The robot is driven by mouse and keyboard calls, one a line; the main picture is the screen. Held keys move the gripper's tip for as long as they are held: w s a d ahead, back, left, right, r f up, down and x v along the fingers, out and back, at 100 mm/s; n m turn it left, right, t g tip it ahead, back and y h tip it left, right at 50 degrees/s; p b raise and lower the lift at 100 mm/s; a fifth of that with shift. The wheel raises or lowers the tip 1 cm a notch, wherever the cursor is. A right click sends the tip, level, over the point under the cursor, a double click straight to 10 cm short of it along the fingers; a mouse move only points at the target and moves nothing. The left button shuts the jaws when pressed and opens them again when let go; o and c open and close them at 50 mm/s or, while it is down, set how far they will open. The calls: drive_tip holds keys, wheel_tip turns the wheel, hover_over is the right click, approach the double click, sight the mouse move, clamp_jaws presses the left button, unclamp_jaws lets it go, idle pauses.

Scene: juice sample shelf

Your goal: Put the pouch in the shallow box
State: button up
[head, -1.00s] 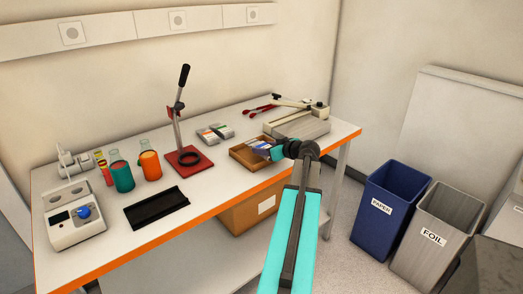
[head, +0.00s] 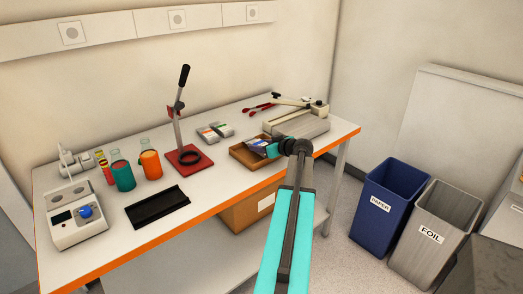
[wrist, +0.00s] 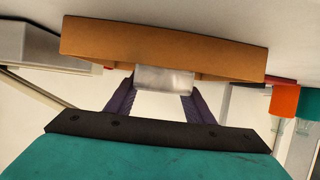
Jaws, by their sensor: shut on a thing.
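The pouch (head: 257,143), silver in the wrist view (wrist: 164,79), is held between the two dark fingers of my gripper (wrist: 160,98). In the head view my gripper (head: 272,149) is at the back right of the shallow brown box (head: 254,164), and the pouch overlaps the box opening. In the wrist view the pouch overlaps the rim of the box wall (wrist: 160,42). I cannot tell whether it touches the box. My gripper hides part of the box's right side.
A paper trimmer (head: 297,122) stands close behind and right of the box. Small packs (head: 215,131) lie behind it on the left. A red-based stand (head: 188,158), a black tray (head: 157,207) and beakers (head: 150,163) are further left. Bins (head: 388,205) stand right of the table.

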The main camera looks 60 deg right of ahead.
drive_tip(key=shift+f+p, duration=0.35)
drive_tip(key=shift+f, duration=0.8)
drive_tip(key=shift+f, duration=0.15)
drive_tip(key=o, duration=1.2)
drive_tip(key=shift+r, duration=0.2)
drive_tip(key=b+v, duration=0.3)
drive_tip(key=v, duration=0.9)
